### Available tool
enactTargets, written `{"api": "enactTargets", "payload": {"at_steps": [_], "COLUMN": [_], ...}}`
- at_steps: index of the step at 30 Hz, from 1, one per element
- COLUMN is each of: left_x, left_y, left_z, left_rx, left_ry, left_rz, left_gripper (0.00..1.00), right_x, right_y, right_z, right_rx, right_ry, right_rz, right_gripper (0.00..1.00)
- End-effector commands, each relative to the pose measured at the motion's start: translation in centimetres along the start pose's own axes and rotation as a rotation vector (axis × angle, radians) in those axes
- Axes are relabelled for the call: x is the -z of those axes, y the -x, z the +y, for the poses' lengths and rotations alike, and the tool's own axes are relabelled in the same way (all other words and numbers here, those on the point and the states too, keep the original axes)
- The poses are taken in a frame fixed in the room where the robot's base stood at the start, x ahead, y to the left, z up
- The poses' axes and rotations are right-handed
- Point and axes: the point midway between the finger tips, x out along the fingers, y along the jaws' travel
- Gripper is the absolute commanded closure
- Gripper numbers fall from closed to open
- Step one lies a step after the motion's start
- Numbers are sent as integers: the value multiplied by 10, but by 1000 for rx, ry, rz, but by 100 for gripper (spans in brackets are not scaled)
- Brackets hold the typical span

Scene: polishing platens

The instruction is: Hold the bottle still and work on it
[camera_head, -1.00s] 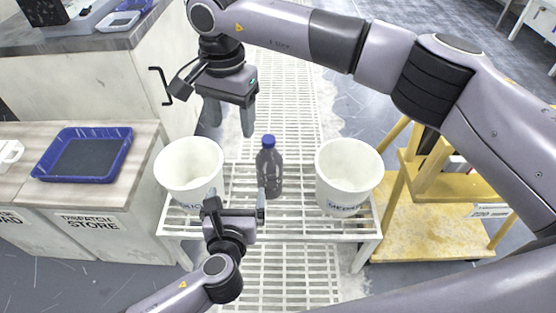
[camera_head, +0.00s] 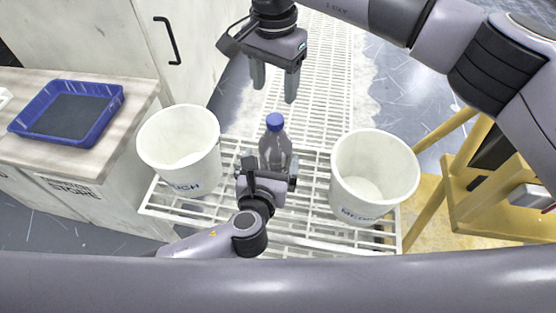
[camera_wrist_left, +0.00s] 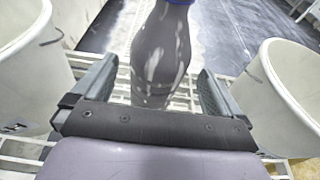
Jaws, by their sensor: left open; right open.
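The bottle (camera_head: 274,147), dark grey and see-through with a blue cap (camera_head: 275,121), stands upright on a white slatted rack between two white buckets. My left gripper (camera_head: 267,168) is open at the bottle's near side, low on its body. In the left wrist view the bottle (camera_wrist_left: 161,55) rises between the two spread fingers, with a gap on each side. Its cap is mostly cut off there. My right gripper (camera_head: 274,80) is open and empty, fingers pointing down, above and behind the cap.
The left bucket (camera_head: 150,150) and the right bucket (camera_head: 400,165) stand close on either side of the bottle on the rack (camera_head: 310,190). A blue tray (camera_head: 105,115) lies on a counter at the left. A yellow stand (camera_head: 465,185) is at the right.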

Motion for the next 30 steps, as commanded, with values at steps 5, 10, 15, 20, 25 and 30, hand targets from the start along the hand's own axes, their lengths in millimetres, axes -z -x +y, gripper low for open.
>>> {"api": "enactTargets", "payload": {"at_steps": [5,10,15,20,25,30], "left_x": [-1,-1,0,-1,-1,0], "left_y": [-24,-43,-54,-59,-59,-59], "left_z": [0,0,0,0,0,0], "left_rx": [0,0,0,1,1,1], "left_ry": [-1,-1,0,0,0,0], "left_rz": [0,0,1,0,1,1], "left_gripper": [0,0,0,0,0,33], "right_x": [0,0,0,0,0,0], "right_y": [1,0,0,0,0,0], "right_z": [0,0,0,0,0,0], "right_rx": [0,0,0,0,0,0], "right_ry": [0,0,0,0,0,0], "right_rz": [0,0,0,0,0,0], "right_gripper": [39,39,39,39,39,39]}}
